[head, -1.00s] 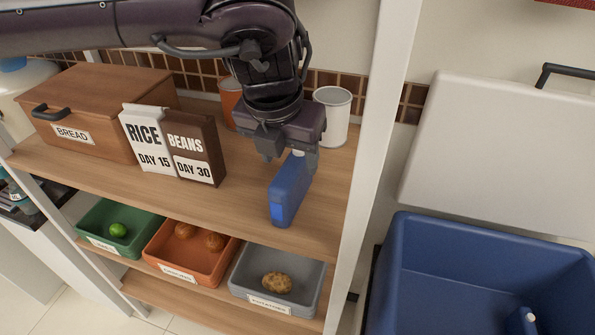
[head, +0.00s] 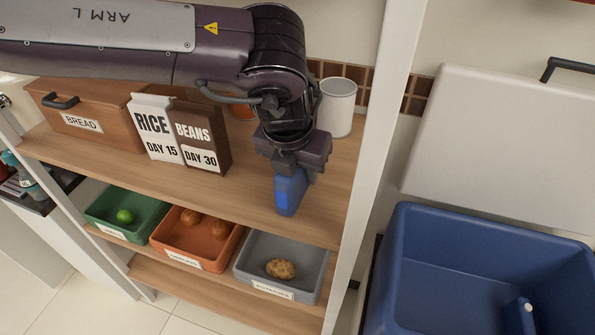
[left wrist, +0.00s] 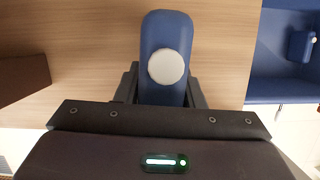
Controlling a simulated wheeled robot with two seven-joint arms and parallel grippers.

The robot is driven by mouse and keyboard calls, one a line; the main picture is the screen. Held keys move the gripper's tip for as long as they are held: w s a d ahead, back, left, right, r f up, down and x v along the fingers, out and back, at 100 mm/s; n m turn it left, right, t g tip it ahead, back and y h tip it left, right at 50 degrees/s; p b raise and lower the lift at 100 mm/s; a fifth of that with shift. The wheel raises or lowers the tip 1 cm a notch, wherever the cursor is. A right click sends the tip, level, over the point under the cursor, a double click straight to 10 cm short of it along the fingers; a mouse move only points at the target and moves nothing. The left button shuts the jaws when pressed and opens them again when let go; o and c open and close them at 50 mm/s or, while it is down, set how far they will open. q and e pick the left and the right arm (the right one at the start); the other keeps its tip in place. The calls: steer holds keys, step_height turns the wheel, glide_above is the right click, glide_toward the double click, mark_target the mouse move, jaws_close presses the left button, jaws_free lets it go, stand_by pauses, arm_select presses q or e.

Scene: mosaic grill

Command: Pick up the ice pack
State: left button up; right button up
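A blue ice pack (head: 290,192) with a white cap stands upright on the wooden shelf, near its front right. In the left wrist view the ice pack (left wrist: 166,28) shows its round white cap from above. My left gripper (head: 291,172) points down over it, with one finger on each side. In the left wrist view the left gripper's fingers (left wrist: 163,92) lie close along both sides of the pack; whether they press on it I cannot tell. A second ice pack (head: 526,318) is partly visible inside the blue cooler (head: 440,240). My right gripper is not in view.
A white can (head: 337,108) stands behind the gripper. Rice (head: 155,128) and beans (head: 200,135) boxes and a bread box (head: 85,112) are to the left. Green, orange and grey bins (head: 250,255) sit on the shelf below. A white upright (head: 371,135) borders the shelf at right.

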arm_select(q)
jaws_close()
steer(key=shift+w+r, duration=0.1)
steer(key=shift+r, duration=0.05)
